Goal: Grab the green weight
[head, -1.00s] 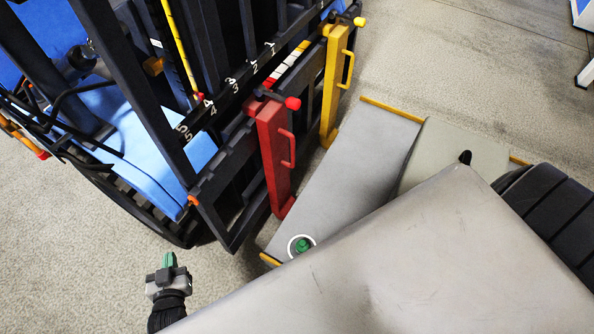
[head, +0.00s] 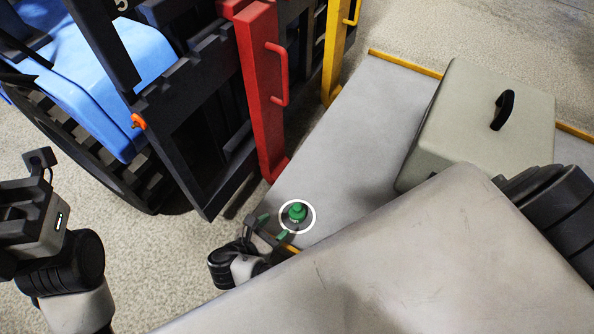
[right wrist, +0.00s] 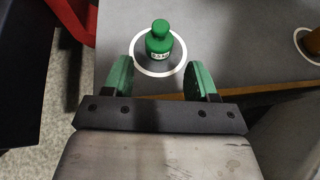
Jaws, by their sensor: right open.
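The green weight (head: 297,212) is a small knobbed cylinder standing upright inside a white ring on the grey platform (head: 345,130), near its front edge. In the right wrist view the weight (right wrist: 159,40) has a pale label and stands beyond the fingertips, roughly centred between them. My right gripper (head: 273,226) has green fingers and is open, just left of and in front of the weight in the head view. Its parted fingers (right wrist: 160,80) show nothing between them in the right wrist view. Grey and black links of my left arm show at the left; its fingers are not visible.
A red post with a handle (head: 263,90) stands behind the weight, with a yellow post (head: 335,50) farther back. A beige box with a black handle (head: 485,125) sits on the platform. An orange object (right wrist: 312,42) in a white ring shows at the wrist view's right edge.

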